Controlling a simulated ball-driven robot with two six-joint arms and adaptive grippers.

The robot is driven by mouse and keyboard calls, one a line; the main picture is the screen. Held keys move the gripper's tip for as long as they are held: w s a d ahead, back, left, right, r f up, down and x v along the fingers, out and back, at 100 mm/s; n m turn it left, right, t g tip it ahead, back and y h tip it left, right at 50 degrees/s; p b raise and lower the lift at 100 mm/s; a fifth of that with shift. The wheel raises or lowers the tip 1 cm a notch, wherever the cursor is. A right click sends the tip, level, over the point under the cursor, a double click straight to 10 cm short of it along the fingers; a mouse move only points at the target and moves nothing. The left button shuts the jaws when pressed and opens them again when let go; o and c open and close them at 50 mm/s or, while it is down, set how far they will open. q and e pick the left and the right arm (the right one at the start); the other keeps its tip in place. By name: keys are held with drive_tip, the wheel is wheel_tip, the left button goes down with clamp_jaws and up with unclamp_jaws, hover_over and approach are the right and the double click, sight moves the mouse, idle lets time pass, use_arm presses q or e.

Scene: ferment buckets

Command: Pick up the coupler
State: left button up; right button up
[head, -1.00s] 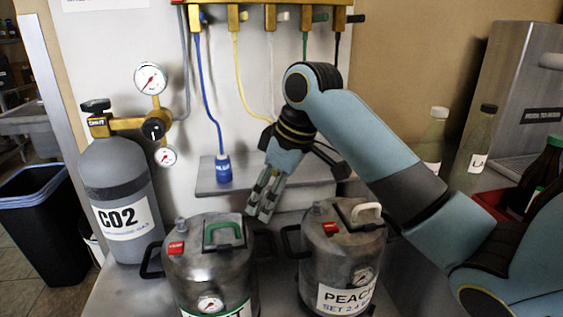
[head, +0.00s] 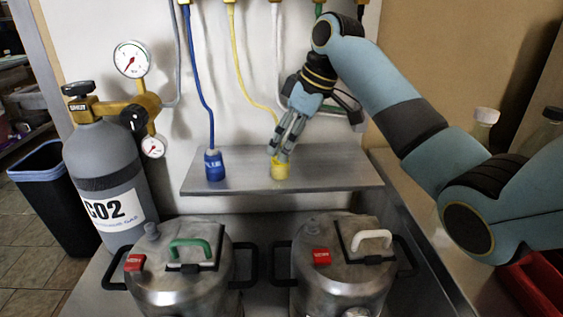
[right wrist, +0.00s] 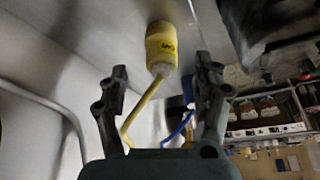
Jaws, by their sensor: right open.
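A yellow coupler (head: 280,170) stands on the grey metal shelf (head: 330,180), with a yellow hose running up from it. A blue coupler (head: 214,166) stands on the same shelf to its left, on a blue hose. My right gripper (head: 281,153) is at the yellow coupler and hides its upper part in the head view. In the right wrist view the gripper (right wrist: 160,76) is open, and the yellow coupler (right wrist: 162,46) shows just beyond the gap between the fingertips. I cannot tell whether they touch. My left gripper is not in view.
Two metal kegs stand in front of the shelf, one with a green handle (head: 190,246) and one with a white handle (head: 371,237). A grey CO2 cylinder (head: 103,165) with gauges stands at left. Several hoses hang above the shelf. The shelf's right part is clear.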

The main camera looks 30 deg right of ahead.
sight(280, 163)
drive_tip(key=x, duration=0.4)
drive_tip(key=shift+s+f, duration=0.15)
drive_tip(key=shift+f, duration=0.5)
drive_tip(key=shift+c, duration=0.6)
drive_tip(key=c, duration=1.3)
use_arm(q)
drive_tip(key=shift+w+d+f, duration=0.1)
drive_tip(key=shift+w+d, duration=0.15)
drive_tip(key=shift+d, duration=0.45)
use_arm(e)
drive_tip(key=shift+o, duration=0.2)
drive_tip(key=shift+r, duration=0.1)
